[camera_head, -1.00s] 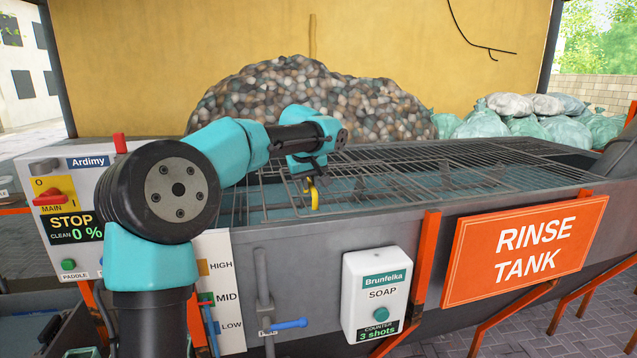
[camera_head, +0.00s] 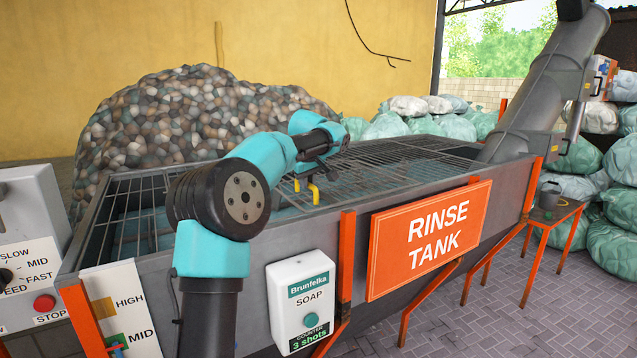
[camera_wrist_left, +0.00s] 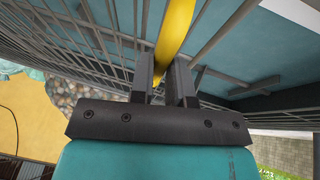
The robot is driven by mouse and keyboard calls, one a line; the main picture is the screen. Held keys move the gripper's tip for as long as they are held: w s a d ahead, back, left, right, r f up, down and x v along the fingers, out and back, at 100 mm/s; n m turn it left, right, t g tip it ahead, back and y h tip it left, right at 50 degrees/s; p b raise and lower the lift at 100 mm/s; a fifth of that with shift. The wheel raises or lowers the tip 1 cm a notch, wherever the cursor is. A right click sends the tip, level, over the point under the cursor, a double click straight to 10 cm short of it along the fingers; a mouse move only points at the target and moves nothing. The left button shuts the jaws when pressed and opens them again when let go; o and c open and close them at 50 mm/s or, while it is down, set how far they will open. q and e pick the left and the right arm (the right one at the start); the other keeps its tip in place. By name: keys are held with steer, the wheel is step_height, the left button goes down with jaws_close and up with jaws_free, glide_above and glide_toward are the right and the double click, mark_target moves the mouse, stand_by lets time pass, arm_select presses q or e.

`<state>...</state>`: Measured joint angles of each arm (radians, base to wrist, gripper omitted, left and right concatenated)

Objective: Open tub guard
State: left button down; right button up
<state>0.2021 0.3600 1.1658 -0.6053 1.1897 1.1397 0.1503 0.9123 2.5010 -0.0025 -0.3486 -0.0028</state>
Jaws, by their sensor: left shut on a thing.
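The tub guard (camera_head: 400,153) is a grey wire grid over the top of the rinse tank (camera_head: 300,237). A yellow handle (camera_head: 315,193) shows at its front part, below my left gripper (camera_head: 312,176). In the left wrist view my left gripper (camera_wrist_left: 166,78) is shut on the yellow handle (camera_wrist_left: 175,30), with grid bars on both sides and blue-green water beyond. The fingertips are partly hidden in the head view by my own wrist. I cannot tell whether the guard is lifted. My right gripper is not in view.
A soap box (camera_head: 302,302) and an orange "RINSE TANK" sign (camera_head: 432,238) are on the tank front. A grey inclined tube (camera_head: 550,85) rises at the right end. A small orange table (camera_head: 548,214) stands at right. A pellet heap (camera_head: 195,130) lies behind.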

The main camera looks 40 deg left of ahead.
arm_select(q)
steer(key=shift+w+d, duration=0.15)
steer(key=shift+w, duration=0.15)
steer(key=c, duration=1.1)
jaws_free()
steer(key=shift+s, duration=0.1)
steer(key=v, duration=1.7)
steer(key=shift+r, duration=0.2)
